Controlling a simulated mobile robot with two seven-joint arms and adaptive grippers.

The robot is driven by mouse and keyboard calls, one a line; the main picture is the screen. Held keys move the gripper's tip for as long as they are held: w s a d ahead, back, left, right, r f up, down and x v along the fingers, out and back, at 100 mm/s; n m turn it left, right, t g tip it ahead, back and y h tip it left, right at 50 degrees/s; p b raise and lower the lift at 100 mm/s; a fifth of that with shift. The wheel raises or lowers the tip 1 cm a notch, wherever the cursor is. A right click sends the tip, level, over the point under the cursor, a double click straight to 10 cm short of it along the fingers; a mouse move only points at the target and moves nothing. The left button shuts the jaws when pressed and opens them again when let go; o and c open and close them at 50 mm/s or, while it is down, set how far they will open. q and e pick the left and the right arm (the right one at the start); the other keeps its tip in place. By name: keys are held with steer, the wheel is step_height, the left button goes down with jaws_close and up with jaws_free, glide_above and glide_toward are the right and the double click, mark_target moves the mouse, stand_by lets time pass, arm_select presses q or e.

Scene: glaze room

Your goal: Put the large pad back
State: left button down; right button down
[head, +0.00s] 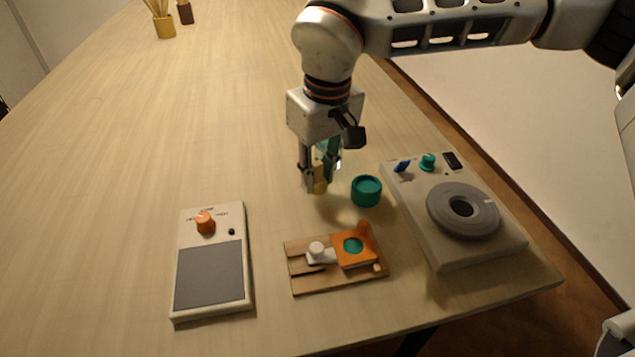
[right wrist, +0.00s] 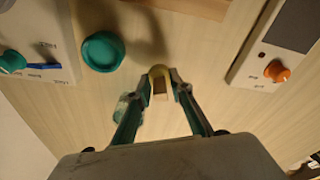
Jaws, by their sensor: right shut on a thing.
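My right gripper (head: 318,180) is shut on a small yellow-tan piece (head: 320,185), just above or at the table left of a teal round pot (head: 366,191). The piece also shows between the fingertips in the right wrist view (right wrist: 159,84); I cannot tell whether it is the large pad. A wooden board (head: 305,283) in front of the gripper bears an orange block (head: 344,254) with a teal disc and a white knobbed piece (head: 319,253). My left gripper is not in view.
A pale device with an orange knob (head: 205,222) and grey plate stands at left. A device with a grey ring (head: 449,205) stands at right by the table edge. A partly hidden teal-and-clear thing (right wrist: 122,104) lies behind a finger.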

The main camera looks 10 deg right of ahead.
mark_target(323, 186)
steer(key=shift+f, duration=1.2)
steer(key=shift+f, duration=0.1)
steer(key=c, duration=1.8)
jaws_free()
steer(key=shift+f, duration=0.1)
steer(key=r, duration=0.4)
steer(key=s+r+p, duration=0.1)
steer(key=r, duration=0.7)
steer(key=shift+s+d+r, duration=0.15)
steer(key=shift+d, duration=0.2)
